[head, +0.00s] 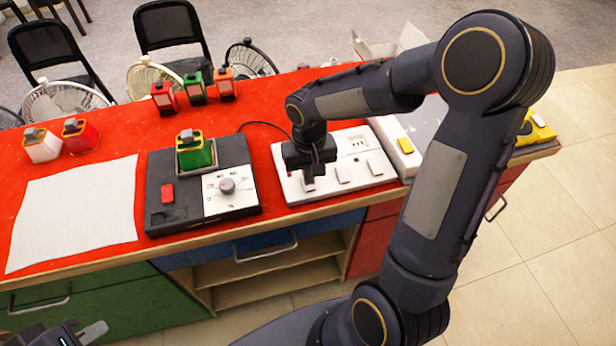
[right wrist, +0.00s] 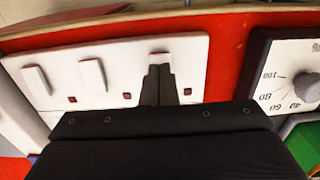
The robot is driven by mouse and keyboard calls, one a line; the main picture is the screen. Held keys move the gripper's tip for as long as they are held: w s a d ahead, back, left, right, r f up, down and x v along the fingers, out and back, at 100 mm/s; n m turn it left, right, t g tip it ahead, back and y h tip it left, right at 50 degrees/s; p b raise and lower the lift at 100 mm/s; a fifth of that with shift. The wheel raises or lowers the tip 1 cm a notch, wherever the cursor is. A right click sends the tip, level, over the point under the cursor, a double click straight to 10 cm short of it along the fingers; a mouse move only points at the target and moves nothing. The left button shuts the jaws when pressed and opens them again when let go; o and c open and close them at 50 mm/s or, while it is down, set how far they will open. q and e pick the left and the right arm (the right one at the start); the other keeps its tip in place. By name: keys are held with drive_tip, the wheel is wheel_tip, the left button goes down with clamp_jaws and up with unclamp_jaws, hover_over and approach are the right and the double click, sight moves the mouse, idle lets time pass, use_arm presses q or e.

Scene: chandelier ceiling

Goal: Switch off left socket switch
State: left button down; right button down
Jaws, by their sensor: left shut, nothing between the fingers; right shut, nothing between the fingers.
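The white socket panel (head: 356,188) lies on the red tabletop, with three white rocker switches along its near edge. The left switch (right wrist: 160,58) is at the right in the right wrist view, which sees the panel reversed; in the head view my gripper partly covers it. The middle switch (head: 343,174) and right switch (head: 375,167) are clear. My right gripper (head: 308,175) is shut and empty, pointing down over the left switch. In the right wrist view its fingertips (right wrist: 159,76) overlap that switch's end; I cannot tell whether they touch. My left gripper (head: 92,333) is shut, low at left.

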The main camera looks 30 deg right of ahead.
wheel_tip(320, 180, up, 6)
drive_tip(key=p, duration=0.4)
drive_tip(key=shift+f, duration=0.1)
idle(0.5)
drive_tip(key=s+a+r+t+y, duration=0.2)
drive_tip(key=s+r, duration=0.2)
drive_tip(key=s, duration=0.4)
drive_tip(key=s+a+r+n+t+y, duration=0.1)
drive_tip(key=s+a+r+t, duration=0.1)
drive_tip(key=s+r, duration=0.3)
drive_tip(key=s+t, duration=0.1)
drive_tip(key=s, duration=0.3)
drive_tip(key=shift+r+t+y, duration=0.25)
drive_tip(key=shift+t+y, duration=0.05)
drive_tip(key=shift+y, duration=0.1)
